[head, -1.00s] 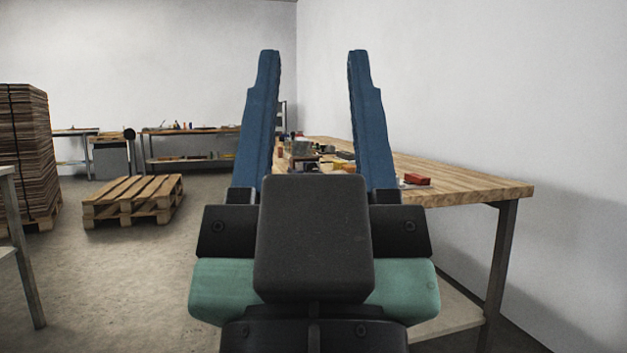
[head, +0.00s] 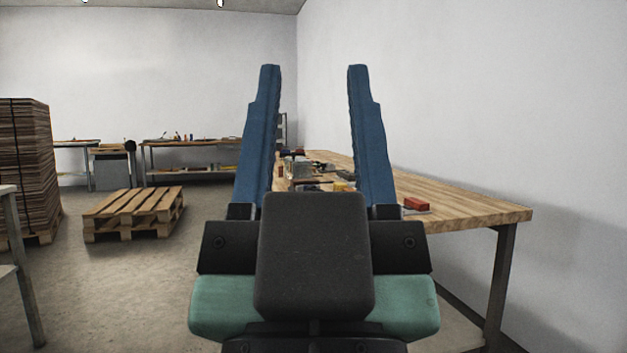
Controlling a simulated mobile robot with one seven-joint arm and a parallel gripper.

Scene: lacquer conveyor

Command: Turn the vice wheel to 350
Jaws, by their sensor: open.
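My gripper (head: 313,70) is in the middle of the head view, with its two blue fingers pointing up and wide apart. It is open and nothing is between the fingers. No vice wheel can be made out, and no number or scale can be read. A wooden workbench (head: 465,207) stands ahead and to the right, partly hidden behind my gripper. Small tools and a grey block-like object (head: 300,168) lie on its top, too small and too covered to tell whether a vice is among them.
A red object (head: 413,204) lies near the bench's front edge. A wooden pallet (head: 133,211) sits on the floor to the left. A tall stack of brown sheets (head: 28,165) stands at far left. More benches (head: 190,143) line the back wall. Floor between pallet and bench is clear.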

